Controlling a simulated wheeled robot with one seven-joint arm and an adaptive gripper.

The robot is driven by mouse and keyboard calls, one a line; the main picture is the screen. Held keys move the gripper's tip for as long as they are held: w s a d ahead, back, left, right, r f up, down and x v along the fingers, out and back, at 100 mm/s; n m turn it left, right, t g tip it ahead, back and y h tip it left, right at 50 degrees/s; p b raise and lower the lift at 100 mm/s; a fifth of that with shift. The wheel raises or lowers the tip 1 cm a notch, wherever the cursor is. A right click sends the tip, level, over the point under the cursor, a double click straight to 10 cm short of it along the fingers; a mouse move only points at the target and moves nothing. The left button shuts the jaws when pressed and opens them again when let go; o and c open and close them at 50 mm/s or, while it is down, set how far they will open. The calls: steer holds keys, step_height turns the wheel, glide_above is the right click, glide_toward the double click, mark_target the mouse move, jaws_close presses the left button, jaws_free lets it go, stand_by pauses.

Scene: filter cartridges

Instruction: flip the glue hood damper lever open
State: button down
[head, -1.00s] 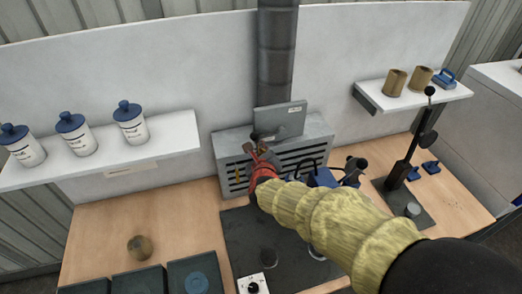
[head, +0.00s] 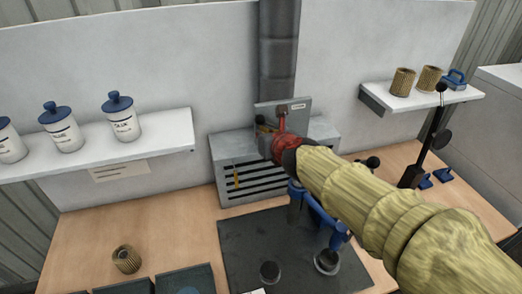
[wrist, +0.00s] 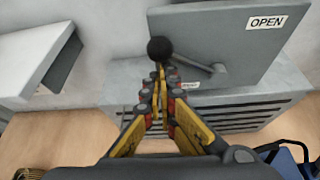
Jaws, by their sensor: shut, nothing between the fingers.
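The grey glue hood (head: 222,160) has a slotted front and a flat damper plate (head: 296,118), which also shows in the wrist view (wrist: 215,35) with an OPEN label (wrist: 266,22) at its upper right. The damper lever is a grey rod (wrist: 195,61) with a black ball knob (wrist: 160,49); it points left and slightly up from its pivot. My gripper (wrist: 160,75) is shut and empty, its tips just below the knob in the picture. I cannot tell whether they touch. In the head view my gripper (head: 265,130) is in front of the plate and hides much of the lever.
A duct (head: 278,50) rises behind the hood. A blue fixture (head: 325,215) stands on the dark mat (head: 240,250) below my arm. Shelves with jars (head: 122,118) and cartridges (head: 403,82) flank the hood. A lever press (head: 425,150) stands right.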

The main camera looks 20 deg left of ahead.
mark_target(264, 116)
steer(key=r+m, duration=0.1)
steer(key=d+r+m+g+y, duration=0.1)
steer(key=w+r+m+y+b, duration=0.1)
steer(key=shift+d, duration=0.3)
steer(key=shift+w+d+r+m+g+y+p, duration=0.35)
steer(key=shift+d+r+m+y, duration=0.2)
steer(key=shift+r+m+y, duration=0.15)
steer(key=shift+w+d+r+m+y+p, duration=0.4)
steer(key=shift+d+m+y, duration=0.1)
steer(key=shift+m+y, duration=0.15)
steer(key=shift+f, duration=0.2)
